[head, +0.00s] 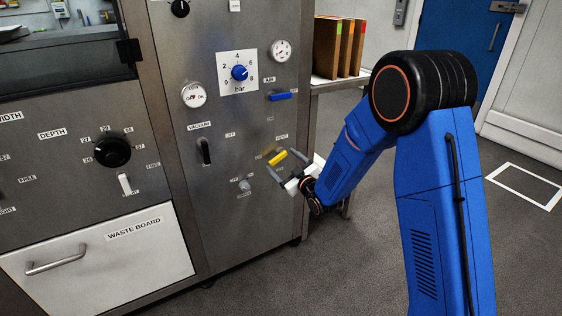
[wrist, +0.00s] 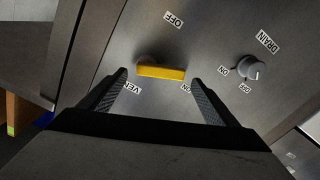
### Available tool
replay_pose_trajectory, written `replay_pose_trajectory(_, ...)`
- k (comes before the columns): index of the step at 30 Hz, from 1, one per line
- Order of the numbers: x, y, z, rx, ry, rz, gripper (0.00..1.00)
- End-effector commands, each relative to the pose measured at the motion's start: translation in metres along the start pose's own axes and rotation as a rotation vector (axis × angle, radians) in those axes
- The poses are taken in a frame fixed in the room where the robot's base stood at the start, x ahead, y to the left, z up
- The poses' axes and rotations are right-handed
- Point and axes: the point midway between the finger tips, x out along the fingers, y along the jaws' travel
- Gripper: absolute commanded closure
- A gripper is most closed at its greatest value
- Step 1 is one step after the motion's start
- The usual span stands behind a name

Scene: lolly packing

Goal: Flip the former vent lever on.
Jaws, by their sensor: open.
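The yellow vent lever (head: 277,157) sticks out of the grey steel panel at lower right in the head view. In the wrist view the lever (wrist: 161,72) is a yellow bar lying across the picture, with its right end near an ON label (wrist: 187,87). An OFF label (wrist: 174,20) is above it, and a partly covered VENT label (wrist: 131,87) is by the left finger. My gripper (wrist: 160,78) is open, with one finger on each side of the lever and gaps showing at both ends. My gripper (head: 279,164) is close to the panel in the head view.
A grey drain knob (wrist: 252,68) with its own labels is right of my gripper in the wrist view. A blue air lever (head: 281,96) and a black vacuum lever (head: 205,151) are on the same panel. A shelf with binders (head: 330,48) stands behind; grey floor is clear at right.

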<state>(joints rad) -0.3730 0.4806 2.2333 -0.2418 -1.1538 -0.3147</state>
Motion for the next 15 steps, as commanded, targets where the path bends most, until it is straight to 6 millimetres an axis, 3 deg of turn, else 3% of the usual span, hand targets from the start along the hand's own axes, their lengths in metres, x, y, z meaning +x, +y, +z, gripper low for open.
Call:
replay_pose_trajectory(6,0.017,0.000,0.000,0.000,0.001,0.000,0.17)
replay_pose_trajectory(15,0.019,0.000,0.000,0.000,0.000,0.000,0.17)
